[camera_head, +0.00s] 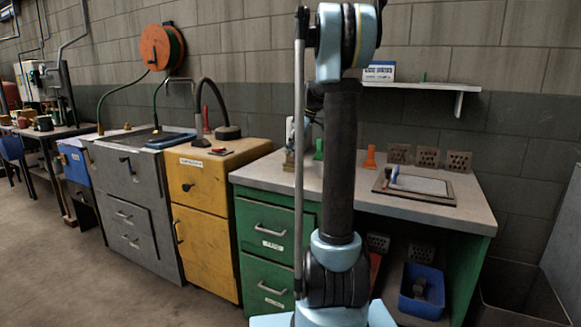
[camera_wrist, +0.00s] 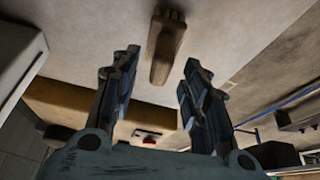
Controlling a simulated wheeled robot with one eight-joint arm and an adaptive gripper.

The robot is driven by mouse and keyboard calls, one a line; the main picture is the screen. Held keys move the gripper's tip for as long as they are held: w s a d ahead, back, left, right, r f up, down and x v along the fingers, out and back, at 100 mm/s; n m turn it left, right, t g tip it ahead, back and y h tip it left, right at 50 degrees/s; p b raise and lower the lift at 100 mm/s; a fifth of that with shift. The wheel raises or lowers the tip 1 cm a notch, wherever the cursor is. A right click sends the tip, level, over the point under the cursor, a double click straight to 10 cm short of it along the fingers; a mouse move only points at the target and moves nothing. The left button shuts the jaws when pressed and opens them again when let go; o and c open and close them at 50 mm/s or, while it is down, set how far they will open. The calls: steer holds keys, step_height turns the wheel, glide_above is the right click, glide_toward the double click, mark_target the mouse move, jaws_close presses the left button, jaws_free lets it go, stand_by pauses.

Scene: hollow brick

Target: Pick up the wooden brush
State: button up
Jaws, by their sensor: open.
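The wooden brush (camera_wrist: 165,48) is brown and lies on a pale surface at the upper middle of the wrist view. The brush shows beyond the fingertips, roughly in line with the gap, and appears apart from both fingers. In the head view I cannot make out the brush; my arm covers part of the counter (camera_head: 262,172).
A yellow cabinet (camera_head: 205,240) adjoins at left. A shelf (camera_head: 425,86) juts from the wall.

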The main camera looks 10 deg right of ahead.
mark_target(291, 162)
steer(key=shift+x, duration=1.65)
jaws_close()
steer(key=shift+r, duration=0.1)
step_height(291, 162, up, 10)
steer(key=shift+f, duration=0.1)
